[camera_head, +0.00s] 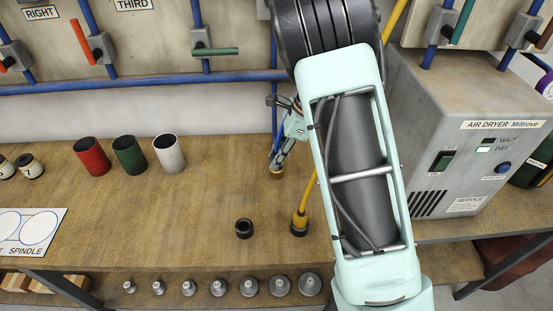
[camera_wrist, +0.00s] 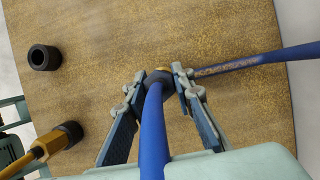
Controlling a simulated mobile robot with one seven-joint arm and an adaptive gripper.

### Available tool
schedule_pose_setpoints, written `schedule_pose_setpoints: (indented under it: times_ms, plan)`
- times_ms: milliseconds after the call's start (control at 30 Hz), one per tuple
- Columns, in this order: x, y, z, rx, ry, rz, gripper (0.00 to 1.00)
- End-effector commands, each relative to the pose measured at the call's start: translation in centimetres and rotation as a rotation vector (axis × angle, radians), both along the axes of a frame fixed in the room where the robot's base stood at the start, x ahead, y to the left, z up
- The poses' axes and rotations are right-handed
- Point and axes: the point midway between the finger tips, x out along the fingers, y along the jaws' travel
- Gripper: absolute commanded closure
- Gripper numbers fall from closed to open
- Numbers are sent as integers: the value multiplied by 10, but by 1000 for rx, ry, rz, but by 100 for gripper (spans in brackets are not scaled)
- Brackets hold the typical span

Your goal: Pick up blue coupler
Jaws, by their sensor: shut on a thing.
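The blue coupler (camera_wrist: 158,77) shows in the wrist view as a dark collar on a thick blue hose, between my fingertips. My gripper (camera_wrist: 160,84) is shut on it, one finger on each side. In the head view my gripper (camera_head: 285,142) is just above the wooden bench, left of my arm. A small brass-coloured end (camera_head: 277,174) shows below the fingers there. I cannot tell whether it touches the bench. The fingers partly hide the coupler in the head view.
A yellow coupler (camera_head: 299,221) on a yellow hose stands close by to the right. A black ring (camera_head: 244,229) lies in front. Red (camera_head: 92,157), green (camera_head: 129,155) and white (camera_head: 169,154) cups stand left. A grey air dryer (camera_head: 455,140) stands right. Bare bench lies between.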

Motion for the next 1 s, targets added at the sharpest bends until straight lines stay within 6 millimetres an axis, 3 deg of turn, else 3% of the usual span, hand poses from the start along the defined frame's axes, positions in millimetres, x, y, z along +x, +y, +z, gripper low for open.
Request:
schedule_pose_setpoints:
  times_ms: [167,600,1000]
  plan:
    - [-1,1,26,2,-3,0,100]
    - [-51,1,85,2,-5,1,100]
    - [-109,0,109,2,-4,1,100]
